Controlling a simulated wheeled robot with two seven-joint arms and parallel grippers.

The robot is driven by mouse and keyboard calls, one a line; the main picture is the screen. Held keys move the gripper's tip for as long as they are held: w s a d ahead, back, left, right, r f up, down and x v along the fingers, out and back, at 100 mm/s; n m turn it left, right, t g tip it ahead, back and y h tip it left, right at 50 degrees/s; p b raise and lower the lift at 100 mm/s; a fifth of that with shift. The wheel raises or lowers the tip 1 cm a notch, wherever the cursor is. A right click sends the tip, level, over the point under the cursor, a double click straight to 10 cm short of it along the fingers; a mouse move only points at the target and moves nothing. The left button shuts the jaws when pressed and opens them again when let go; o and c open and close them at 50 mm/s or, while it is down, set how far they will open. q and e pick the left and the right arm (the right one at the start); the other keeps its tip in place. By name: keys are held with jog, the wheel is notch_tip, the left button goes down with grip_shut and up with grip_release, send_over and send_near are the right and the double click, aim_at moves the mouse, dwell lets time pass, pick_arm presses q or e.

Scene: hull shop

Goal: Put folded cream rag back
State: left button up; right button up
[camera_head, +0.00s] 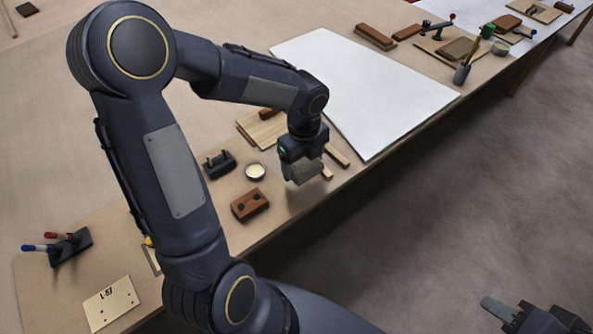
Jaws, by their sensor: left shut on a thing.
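My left gripper (302,165) is over the near edge of the long workbench, to the right of the small round tin. The fingertips are mostly hidden by the rag and the gripper body. My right gripper (497,309) is at the bottom right over the floor, away from the bench. Its finger opening cannot be made out.
A large white sheet (375,85) covers the bench behind. A labelled card (111,303) lies front left.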

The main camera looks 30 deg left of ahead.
aim_at(296, 173)
pick_arm(q)
jog(key=shift+a+f, duration=0.5)
jog(key=shift+f, duration=0.1)
jog(key=shift+s+a+f, duration=0.1)
jog(key=shift+a+f, duration=0.1)
jog(key=shift+f, duration=0.75)
jog(key=shift+a+f, duration=0.15)
jog(key=shift+f, duration=0.8)
jog(key=shift+f+b, duration=0.3)
jog(key=shift+b, duration=0.15)
jog(key=o, duration=0.9)
jog(key=shift+r, duration=0.1)
